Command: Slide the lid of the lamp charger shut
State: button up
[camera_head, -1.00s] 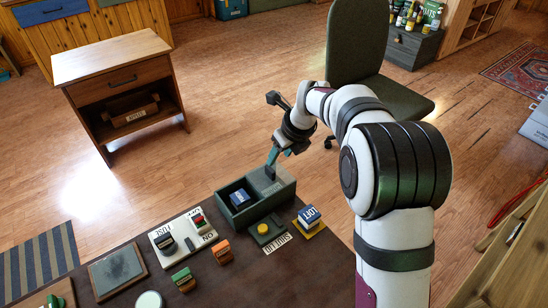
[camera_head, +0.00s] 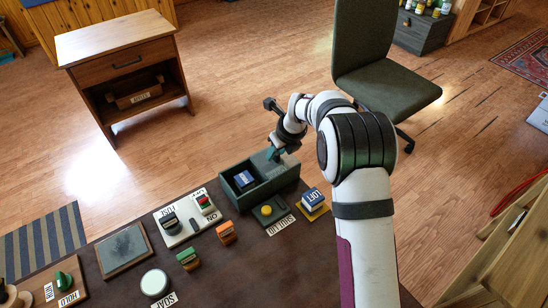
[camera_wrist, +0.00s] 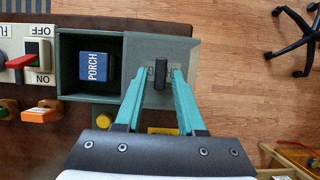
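The lamp charger is a grey-green box (camera_head: 262,196) on the dark bench. Its left part is open and a blue block marked PORCH (camera_wrist: 94,66) sits inside. Its lid (camera_wrist: 190,58) covers the right part, with a dark upright handle (camera_wrist: 160,74) on it. My gripper (camera_wrist: 161,76) is over the lid, its teal fingers apart, one on each side of the handle. A small gap shows on both sides of the handle. In the head view my gripper (camera_head: 275,155) is at the box's right end, and the handle is hard to make out there.
A yellow button (camera_head: 267,210) on a green base and a blue LOFT block (camera_head: 312,196) on a yellow base stand in front of the box. A fuse switch panel (camera_head: 188,219), an orange block (camera_head: 226,233) and a green block (camera_head: 189,259) are to its left.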

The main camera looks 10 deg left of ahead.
aim_at(261, 164)
grip_shut()
jog(key=shift+s+a, duration=0.7)
jog(key=shift+s, duration=0.05)
jog(key=shift+s+a, duration=1.4)
jog(key=shift+a, duration=0.05)
